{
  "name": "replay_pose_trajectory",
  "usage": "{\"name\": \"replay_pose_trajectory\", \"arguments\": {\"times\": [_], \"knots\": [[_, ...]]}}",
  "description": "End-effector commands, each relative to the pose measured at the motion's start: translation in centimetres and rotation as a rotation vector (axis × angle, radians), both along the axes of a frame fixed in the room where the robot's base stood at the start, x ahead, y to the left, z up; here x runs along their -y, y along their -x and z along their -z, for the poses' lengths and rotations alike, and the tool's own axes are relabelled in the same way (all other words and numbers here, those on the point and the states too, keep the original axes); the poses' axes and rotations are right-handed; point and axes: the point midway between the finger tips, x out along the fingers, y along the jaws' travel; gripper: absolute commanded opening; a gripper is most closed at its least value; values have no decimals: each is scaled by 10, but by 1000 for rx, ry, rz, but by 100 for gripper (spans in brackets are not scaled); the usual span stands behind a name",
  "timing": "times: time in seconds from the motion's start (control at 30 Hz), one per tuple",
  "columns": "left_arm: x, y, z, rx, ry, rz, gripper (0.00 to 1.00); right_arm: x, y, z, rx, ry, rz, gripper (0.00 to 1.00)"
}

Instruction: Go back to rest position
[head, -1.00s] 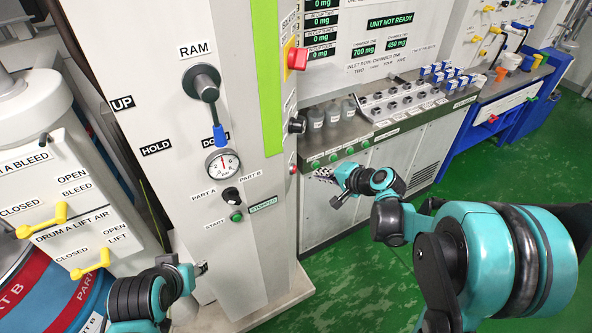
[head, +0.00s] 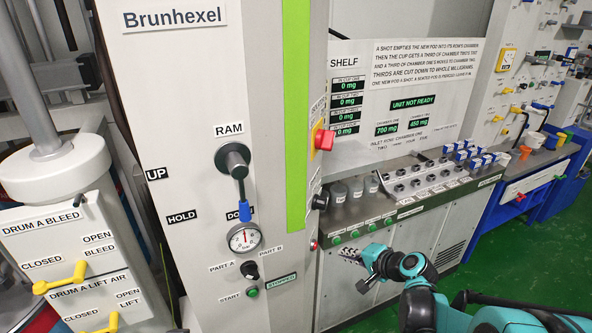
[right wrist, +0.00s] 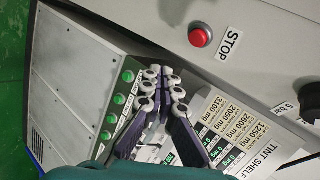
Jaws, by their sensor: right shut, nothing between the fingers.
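My right gripper (head: 349,254) is in front of the grey cabinet below the shelf in the head view. Its teal and black arm comes in from the lower right. In the right wrist view the gripper (right wrist: 166,78) has its dark purple fingers with grey knuckles drawn together, with nothing between them. It appears apart from the panels behind it. My left gripper is not in view.
The machine column bears a ram lever (head: 238,172) at DOWN, a pressure gauge (head: 244,238) and a red emergency knob (head: 323,140). Grey cups (head: 355,188) stand on the shelf. The wrist view shows a red STOP button (right wrist: 201,37). Green floor lies at right.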

Motion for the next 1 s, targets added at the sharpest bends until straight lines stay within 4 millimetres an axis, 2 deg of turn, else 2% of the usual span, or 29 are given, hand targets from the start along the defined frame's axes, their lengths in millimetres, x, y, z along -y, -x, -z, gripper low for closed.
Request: {"name": "replay_pose_trajectory", "arguments": {"times": [0.17, 0.27, 0.4, 0.6, 0.7, 0.83, 1.0], "knots": [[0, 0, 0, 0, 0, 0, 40, -13, 24, -10, -8, 102, -48, 0], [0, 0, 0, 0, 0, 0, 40, -24, 54, -19, -18, 233, -110, 0], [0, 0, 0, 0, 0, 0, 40, -34, 106, -27, -26, 449, -215, 0], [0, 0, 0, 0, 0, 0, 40, -32, 179, -28, -28, 749, -367, 0], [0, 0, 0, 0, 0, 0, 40, -27, 208, -26, -26, 878, -431, 0], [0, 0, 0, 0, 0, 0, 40, -20, 232, -22, -24, 997, -491, 0], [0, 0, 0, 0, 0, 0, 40, -14, 244, -20, -21, 1062, -522, 0]]}}
